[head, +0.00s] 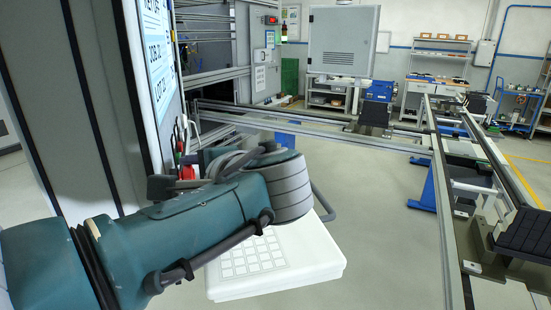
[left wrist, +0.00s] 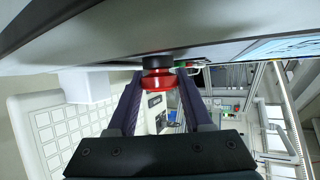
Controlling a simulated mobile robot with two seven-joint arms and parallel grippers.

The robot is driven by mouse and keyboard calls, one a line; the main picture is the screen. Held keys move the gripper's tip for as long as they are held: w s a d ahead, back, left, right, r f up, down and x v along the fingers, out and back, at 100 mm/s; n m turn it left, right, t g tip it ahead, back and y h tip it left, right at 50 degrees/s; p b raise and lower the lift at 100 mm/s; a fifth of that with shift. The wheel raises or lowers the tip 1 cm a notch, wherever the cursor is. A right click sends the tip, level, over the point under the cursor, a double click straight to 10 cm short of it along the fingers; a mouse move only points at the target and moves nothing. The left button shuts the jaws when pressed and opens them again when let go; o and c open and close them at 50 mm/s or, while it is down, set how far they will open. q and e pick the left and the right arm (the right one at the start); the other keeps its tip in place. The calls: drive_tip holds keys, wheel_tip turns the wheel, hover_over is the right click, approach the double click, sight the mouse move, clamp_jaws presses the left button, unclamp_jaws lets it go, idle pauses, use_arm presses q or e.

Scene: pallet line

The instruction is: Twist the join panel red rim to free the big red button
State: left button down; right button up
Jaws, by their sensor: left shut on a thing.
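The big red button (left wrist: 158,82) shows in the left wrist view, with a red rim and a black collar, on the underside of a grey panel edge (left wrist: 130,62). My left gripper (left wrist: 160,75) has one finger on each side of it and is shut on the red rim. The fingers partly cover its sides. In the head view my left forearm and wrist hide most of this spot; a small red patch (head: 187,172) shows beside the wrist, near the panel (head: 145,80) with printed signs. My right gripper is in neither view.
A white unit with a grid of square keys (head: 270,265) stands just below and right of my left wrist. Metal conveyor rails (head: 440,190) run across the right side. A grey cabinet (head: 342,40) hangs at the back. Open floor (head: 375,220) lies in the middle.

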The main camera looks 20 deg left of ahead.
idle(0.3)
use_arm(q)
drive_tip(key=shift+c, duration=1.5)
unclamp_jaws()
drive_tip(key=b+v, duration=0.2)
drive_tip(key=v, duration=0.8)
drive_tip(key=shift+r, duration=0.1)
